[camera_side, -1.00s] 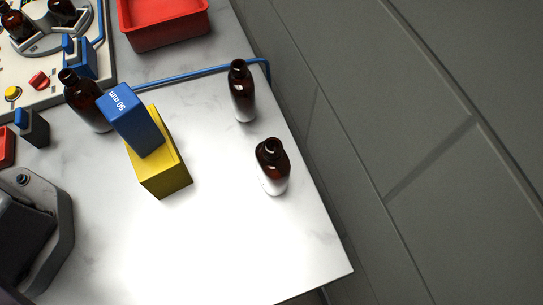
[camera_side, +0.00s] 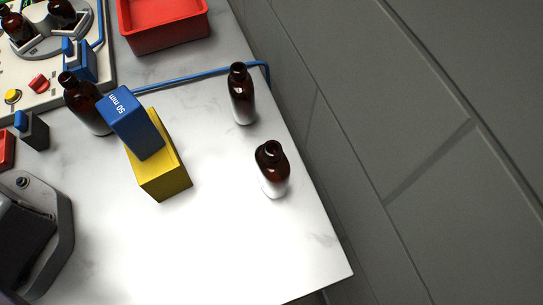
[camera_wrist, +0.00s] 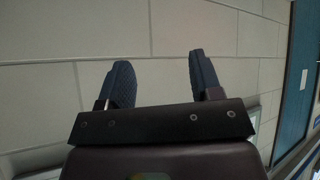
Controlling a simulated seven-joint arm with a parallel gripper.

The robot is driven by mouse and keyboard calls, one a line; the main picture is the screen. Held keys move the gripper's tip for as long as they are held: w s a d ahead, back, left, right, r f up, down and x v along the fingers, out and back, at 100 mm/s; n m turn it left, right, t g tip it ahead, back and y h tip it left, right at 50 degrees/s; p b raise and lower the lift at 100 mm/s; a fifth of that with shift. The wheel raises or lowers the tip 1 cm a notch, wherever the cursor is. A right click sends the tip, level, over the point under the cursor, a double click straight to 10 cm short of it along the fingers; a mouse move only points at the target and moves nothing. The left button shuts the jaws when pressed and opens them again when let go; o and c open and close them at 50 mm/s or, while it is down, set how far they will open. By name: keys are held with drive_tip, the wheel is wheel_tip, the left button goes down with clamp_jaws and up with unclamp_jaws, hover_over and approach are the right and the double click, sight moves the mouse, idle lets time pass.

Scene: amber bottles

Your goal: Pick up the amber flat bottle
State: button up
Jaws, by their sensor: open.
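Three amber bottles stand upright on the white marbled table in the side view. The front right one (camera_side: 271,168) has broad, flattened-looking shoulders and stands near the right table edge. A slimmer one (camera_side: 241,95) stands behind it, beside a blue rod. The third (camera_side: 86,103) stands at the left, partly hidden by a blue block. I cannot tell for sure which is the flat bottle; the front right one looks most like it. My gripper (camera_wrist: 159,64) shows in the wrist view, open and empty, with two dark blue fingers apart. No bottle shows between them.
A blue "50 mm" block (camera_side: 135,122) sits on a yellow block (camera_side: 163,175) left of the front right bottle. A red tray (camera_side: 165,35) stands at the back. A white panel with more bottles is back left.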

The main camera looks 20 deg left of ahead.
drive_tip(key=w+d+f+t+h, duration=0.1)
drive_tip(key=w+d+f+h, duration=0.15)
drive_tip(key=d, duration=0.35)
drive_tip(key=w+d+f+t+h, duration=0.1)
drive_tip(key=w+d+f, duration=0.15)
drive_tip(key=d, duration=0.45)
drive_tip(key=m+t+h, duration=0.3)
drive_tip(key=m+h, duration=0.2)
drive_tip(key=m, duration=0.1)
approach(283, 154)
wheel_tip(283, 154, up, 3)
drive_tip(key=s+a, duration=0.2)
drive_tip(key=shift+f+x, duration=0.2)
drive_tip(key=shift+x, duration=6.2)
drive_tip(key=shift+s+d, duration=0.1)
drive_tip(key=shift+d, duration=0.05)
clamp_jaws()
